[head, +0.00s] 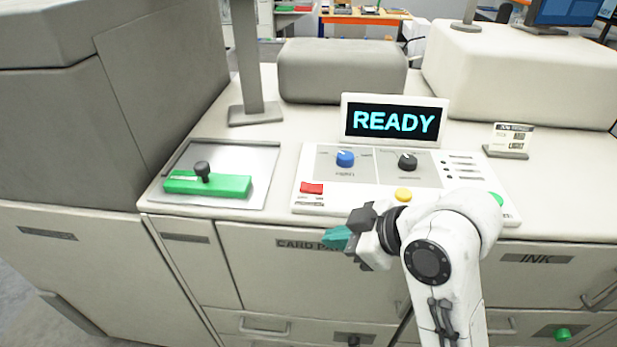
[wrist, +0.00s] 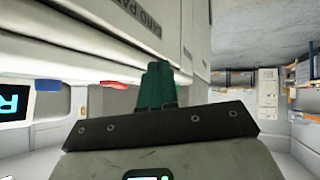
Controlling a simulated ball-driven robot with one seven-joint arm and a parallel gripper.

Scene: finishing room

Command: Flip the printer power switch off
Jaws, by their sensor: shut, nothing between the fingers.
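The printer shows a lit display (head: 396,122) reading READY above a white control panel (head: 375,192). A red switch (head: 312,187) sits at the panel's front left corner, with small print below it too fine to read. My gripper (head: 338,238) is in front of the printer, below the panel's front edge and to the lower right of the red switch, apart from it. Its teal fingers point left, and in the wrist view the fingers (wrist: 158,82) are together and empty. The wrist view also shows a red part (wrist: 48,85); I cannot tell whether it is the switch.
The panel also has a blue knob (head: 345,158), a black knob (head: 407,161), a yellow button (head: 403,194) and a green button (head: 497,198). A green block with a dark knob (head: 207,184) lies on a plate at left. A grey post (head: 247,60) rises behind.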

